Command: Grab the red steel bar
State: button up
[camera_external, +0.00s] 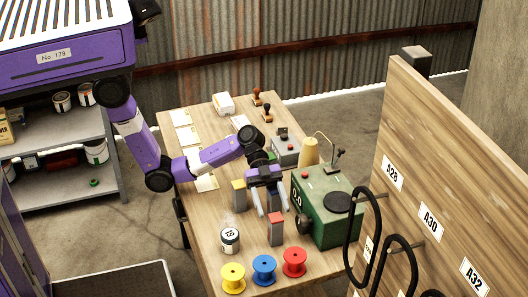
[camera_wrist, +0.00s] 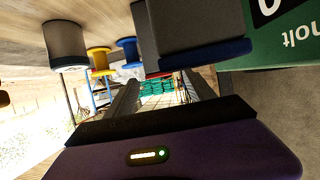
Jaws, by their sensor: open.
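The red steel bar (camera_external: 276,232) is a grey upright block with a red top, standing on the wooden table in the external view. In the wrist view, its dark side and thin red end (camera_wrist: 159,75) show partly behind a blue-ended bar (camera_wrist: 215,52). My gripper (camera_external: 272,209) is open and empty, its two fingers pointing down and toward the front, just behind and above the red bar. The fingers also show in the wrist view (camera_wrist: 163,92), apart, with no bar between them. The blue-topped bar is mostly hidden behind my gripper in the external view.
A yellow-topped bar (camera_external: 239,195) stands left of my gripper. A green machine (camera_external: 327,210) stands close on the right. A can (camera_external: 230,240) and yellow (camera_external: 233,278), blue (camera_external: 264,270) and red (camera_external: 294,262) spools stand in front. A tall board (camera_external: 440,190) with hoses rises at right.

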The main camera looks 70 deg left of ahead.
aim_at(275, 216)
jog(key=p+x, duration=0.1)
jog(key=x, duration=0.3)
jog(key=shift+c, duration=0.4)
grip_shut()
